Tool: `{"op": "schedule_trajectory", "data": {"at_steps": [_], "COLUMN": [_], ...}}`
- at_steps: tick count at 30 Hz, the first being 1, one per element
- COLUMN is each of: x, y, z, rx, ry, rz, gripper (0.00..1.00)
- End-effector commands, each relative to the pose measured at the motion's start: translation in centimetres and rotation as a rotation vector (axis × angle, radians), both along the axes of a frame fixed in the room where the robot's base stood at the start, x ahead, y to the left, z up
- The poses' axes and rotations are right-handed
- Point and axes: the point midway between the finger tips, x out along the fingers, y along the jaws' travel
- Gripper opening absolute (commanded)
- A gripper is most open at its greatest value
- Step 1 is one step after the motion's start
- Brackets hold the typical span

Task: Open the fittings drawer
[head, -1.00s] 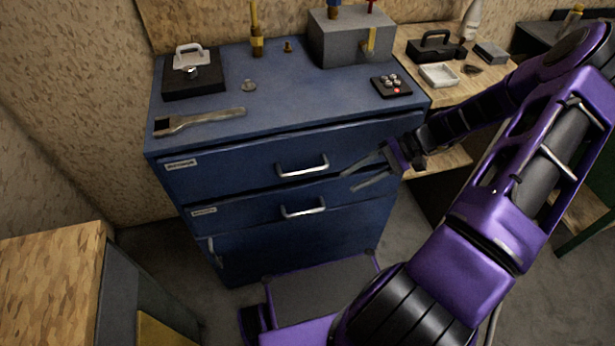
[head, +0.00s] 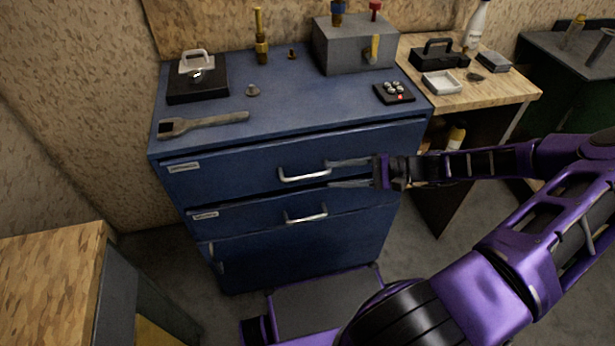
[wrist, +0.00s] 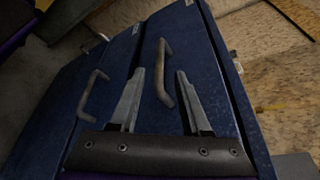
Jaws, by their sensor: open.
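The blue cabinet (head: 290,110) has an upper drawer (head: 235,172) and a lower drawer (head: 250,215), each with a small label at its left that I cannot read. I cannot tell which one is the fittings drawer. The upper drawer has a silver bar handle (head: 303,176), and the lower one has a similar handle (head: 306,216). My gripper (head: 330,173) is open and empty at the right end of the upper handle. In the wrist view, the upper handle (wrist: 163,70) shows between the two fingers of my gripper (wrist: 160,72); contact is not clear.
A wrench (head: 203,124), a grey box (head: 352,45) and a small black button panel (head: 394,93) are on the cabinet top. A wooden bench (head: 500,88) stands to the right. Another wooden-topped unit (head: 50,270) is at the lower left.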

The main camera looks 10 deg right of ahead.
Motion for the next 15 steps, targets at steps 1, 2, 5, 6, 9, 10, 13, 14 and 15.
{"op": "schedule_trajectory", "data": {"at_steps": [1,2,5,6,9,10,13,14,15], "x": [0.3,0.5,1.2,1.4,1.9,2.0,2.3,2.3,2.4], "y": [1.2,1.8,3.6,4.3,5.6,5.9,6.7,6.8,6.9], "z": [-0.3,-0.4,-0.9,-1.0,-1.3,-1.4,-1.5,-1.6,-1.6], "rx": [0.004,0.004,0.004,0.003,0.002,0.002,0.001,0.001,0.000], "ry": [0.000,0.001,0.000,0.000,-0.001,0.000,0.000,0.000,0.000], "rz": [0.004,0.003,0.004,0.003,0.004,0.002,0.002,0.001,0.000], "gripper": [0.47,0.47,0.47,0.47,0.47,0.47,0.47,0.47,0.47]}}
